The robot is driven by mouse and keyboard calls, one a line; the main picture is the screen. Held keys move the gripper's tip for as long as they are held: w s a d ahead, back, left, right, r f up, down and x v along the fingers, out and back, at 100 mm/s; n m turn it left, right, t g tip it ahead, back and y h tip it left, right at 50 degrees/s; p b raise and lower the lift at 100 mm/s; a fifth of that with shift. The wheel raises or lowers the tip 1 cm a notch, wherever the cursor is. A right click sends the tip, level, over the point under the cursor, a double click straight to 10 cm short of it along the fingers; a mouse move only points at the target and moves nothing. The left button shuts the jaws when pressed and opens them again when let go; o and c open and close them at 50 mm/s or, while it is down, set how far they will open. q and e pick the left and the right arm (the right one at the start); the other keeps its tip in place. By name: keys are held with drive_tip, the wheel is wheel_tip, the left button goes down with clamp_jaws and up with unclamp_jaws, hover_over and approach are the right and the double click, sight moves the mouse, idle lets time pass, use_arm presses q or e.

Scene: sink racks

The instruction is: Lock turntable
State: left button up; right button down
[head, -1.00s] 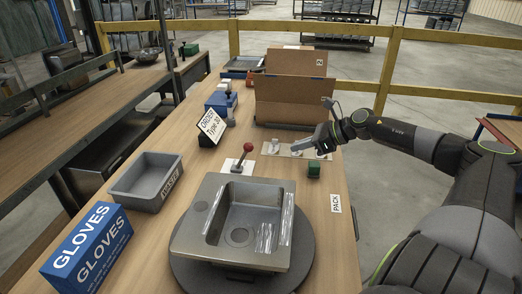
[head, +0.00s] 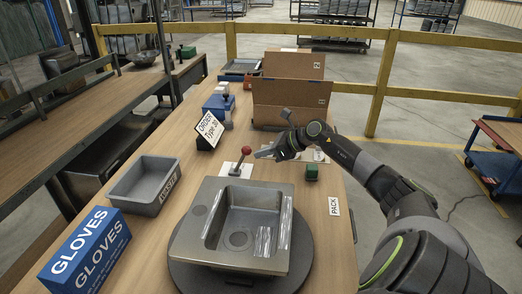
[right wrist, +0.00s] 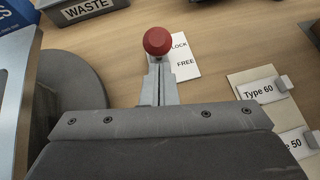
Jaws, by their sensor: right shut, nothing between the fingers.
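The lever has a red ball knob (head: 246,150) and stands on a white plate (head: 232,169) behind the sink. In the right wrist view the red knob (right wrist: 157,41) covers part of a card (right wrist: 183,58) reading LOCK and FREE; I cannot tell which setting the lever is in. The round dark turntable (head: 302,262) carries a grey metal sink (head: 205,232). My right gripper (head: 260,153) is shut and empty, just right of the knob in the head view. In the right wrist view its fingertips (right wrist: 157,68) point at the knob; contact is unclear.
A grey WASTE bin (head: 132,197) and a blue gloves box (head: 84,252) stand left. An order sign (head: 209,130) is behind the lever. An open cardboard box (head: 290,103) stands farther back. Type cards (right wrist: 258,92) lie near the gripper.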

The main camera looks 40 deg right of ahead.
use_arm(q)
drive_tip(key=shift+w, duration=0.45)
drive_tip(key=shift+s+r, duration=0.1)
drive_tip(key=shift+r, duration=0.05)
